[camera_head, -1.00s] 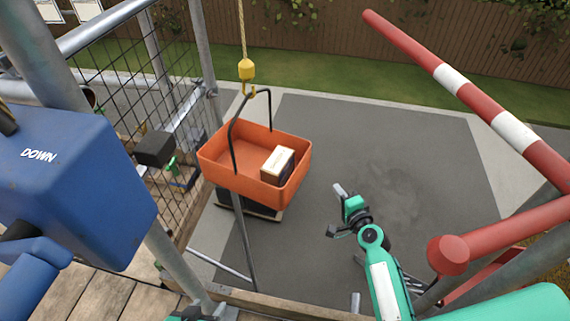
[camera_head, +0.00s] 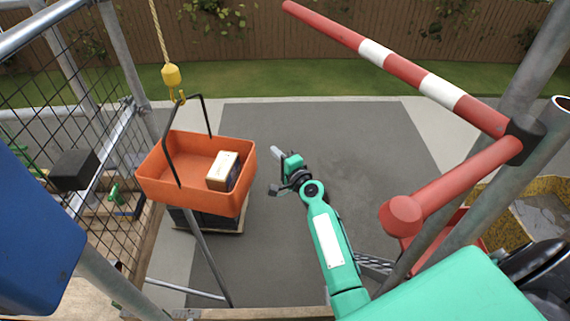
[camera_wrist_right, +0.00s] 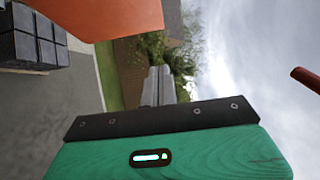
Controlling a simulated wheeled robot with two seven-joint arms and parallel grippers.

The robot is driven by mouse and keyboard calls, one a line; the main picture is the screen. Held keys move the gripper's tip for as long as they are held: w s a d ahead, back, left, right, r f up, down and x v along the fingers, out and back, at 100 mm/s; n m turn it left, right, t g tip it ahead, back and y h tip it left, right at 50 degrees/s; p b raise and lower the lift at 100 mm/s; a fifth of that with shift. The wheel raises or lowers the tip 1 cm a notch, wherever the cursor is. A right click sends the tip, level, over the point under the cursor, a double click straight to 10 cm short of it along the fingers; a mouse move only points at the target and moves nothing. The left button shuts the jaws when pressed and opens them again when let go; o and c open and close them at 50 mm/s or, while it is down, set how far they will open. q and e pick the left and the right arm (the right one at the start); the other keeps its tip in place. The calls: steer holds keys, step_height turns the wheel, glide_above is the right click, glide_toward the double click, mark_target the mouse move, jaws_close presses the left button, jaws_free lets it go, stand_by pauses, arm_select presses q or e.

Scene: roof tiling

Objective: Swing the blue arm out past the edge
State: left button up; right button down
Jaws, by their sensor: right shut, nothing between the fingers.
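A blue housing (camera_head: 35,240) fills the lower left edge of the head view, cut off by the frame. No blue arm can be made out beyond it. An orange tub (camera_head: 165,185) with a small box (camera_head: 223,171) in it hangs by a black handle from a yellow hook (camera_head: 172,77) on a rope, out over the grey ground. My right gripper (camera_head: 277,152) is shut and empty, to the right of the tub and apart from it. Its fingers (camera_wrist_right: 158,86) show in the right wrist view, with the tub's orange side (camera_wrist_right: 105,15) above. My left gripper is out of view.
A red-and-white barrier bar (camera_head: 400,70) slants across the upper right, with a red padded post arm (camera_head: 450,190) below it. Scaffold poles and mesh (camera_head: 60,110) stand at the left. Dark stacked blocks (camera_wrist_right: 25,40) lie below the tub. The paving (camera_head: 370,150) is open.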

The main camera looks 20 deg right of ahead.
steer(key=shift+w+a, duration=1.6)
steer(key=shift+a, duration=0.05)
steer(key=shift+w, duration=0.1)
